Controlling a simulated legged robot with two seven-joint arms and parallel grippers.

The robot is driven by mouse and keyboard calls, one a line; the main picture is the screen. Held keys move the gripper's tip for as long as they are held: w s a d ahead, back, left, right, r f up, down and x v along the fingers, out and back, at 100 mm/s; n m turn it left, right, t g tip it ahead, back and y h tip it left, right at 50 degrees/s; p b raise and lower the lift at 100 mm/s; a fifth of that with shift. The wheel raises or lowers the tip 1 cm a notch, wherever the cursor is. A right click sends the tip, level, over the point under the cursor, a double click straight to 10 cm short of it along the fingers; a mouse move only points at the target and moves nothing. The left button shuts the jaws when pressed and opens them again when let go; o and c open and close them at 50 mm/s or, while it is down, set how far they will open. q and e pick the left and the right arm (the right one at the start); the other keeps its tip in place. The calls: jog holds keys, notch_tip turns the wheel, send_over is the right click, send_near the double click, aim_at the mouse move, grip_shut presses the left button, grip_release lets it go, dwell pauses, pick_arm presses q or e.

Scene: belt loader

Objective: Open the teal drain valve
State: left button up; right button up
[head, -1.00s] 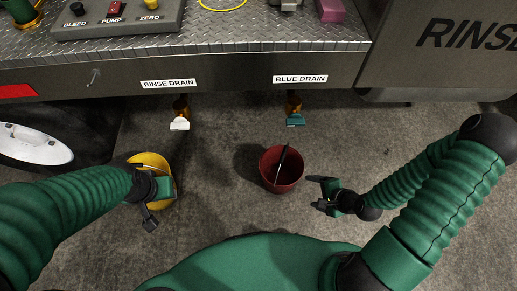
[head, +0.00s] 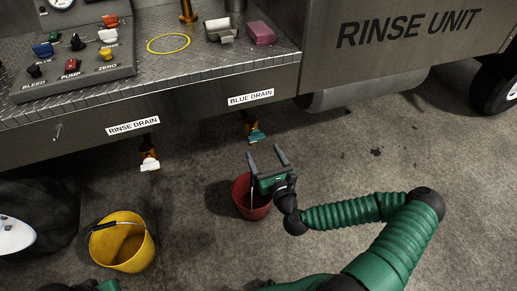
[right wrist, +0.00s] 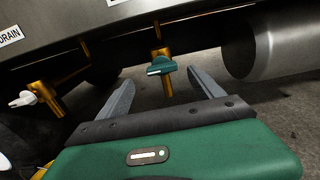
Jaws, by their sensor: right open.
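The teal drain valve (head: 256,136) hangs on a brass pipe under the BLUE DRAIN label (head: 251,97). In the right wrist view its teal handle (right wrist: 162,67) lies crosswise over the brass pipe. My right gripper (head: 265,149) is open and empty, its fingers pointing at the valve. In the right wrist view the open fingers (right wrist: 162,78) lie either side of the handle, with no contact visible. A red bucket (head: 242,200) stands on the floor below, partly hidden by my right gripper. Only a bit of my left arm's end shows at the bottom edge; its fingers are hidden.
A white-handled valve (head: 149,165) hangs under the RINSE DRAIN label (head: 133,126). A yellow bucket (head: 122,262) stands at lower left. The metal deck (head: 205,62) carries a control box (head: 75,80). Floor to the right is clear.

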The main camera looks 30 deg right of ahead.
aim_at(258, 140)
jog(key=x, duration=0.4)
jog(key=shift+w+b, duration=0.4)
jog(key=shift+w+d+f, duration=0.1)
jog(key=shift+w+d, duration=0.2)
jog(key=shift+d, duration=0.2)
jog(key=shift+a, duration=0.3)
jog(key=c, duration=1.4)
